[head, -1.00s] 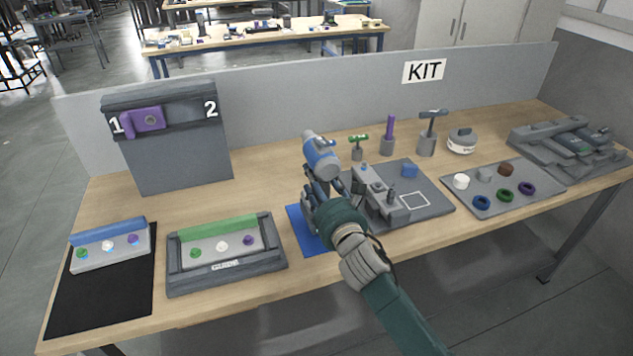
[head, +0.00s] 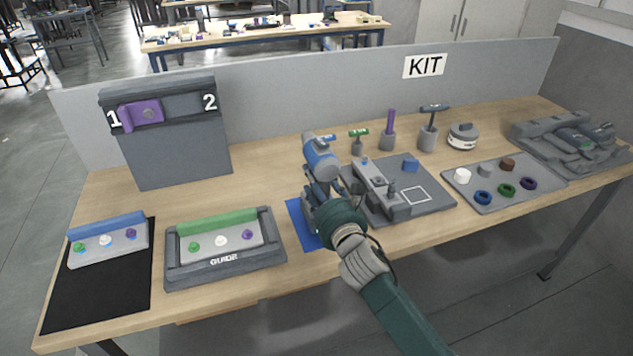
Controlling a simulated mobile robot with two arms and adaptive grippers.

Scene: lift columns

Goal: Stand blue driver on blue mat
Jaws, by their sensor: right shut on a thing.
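The blue driver (head: 320,158) is a blue and grey tool near the middle of the head view. My right gripper (head: 318,188) is shut on it from below and in front, and holds it with the blue part up. The blue mat (head: 299,218) lies flat on the table. My right gripper and hand cover much of the mat. The driver's lower end is hidden by the gripper, so I cannot tell whether it touches the mat. My left gripper is not in view.
A grey fixture board (head: 432,193) lies just right of the mat, and a framed guide tray (head: 225,272) to its left. Upright tools in holders, including a purple one (head: 389,125), stand behind. A parts tray (head: 500,200) is at the right. Bare table lies behind the mat.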

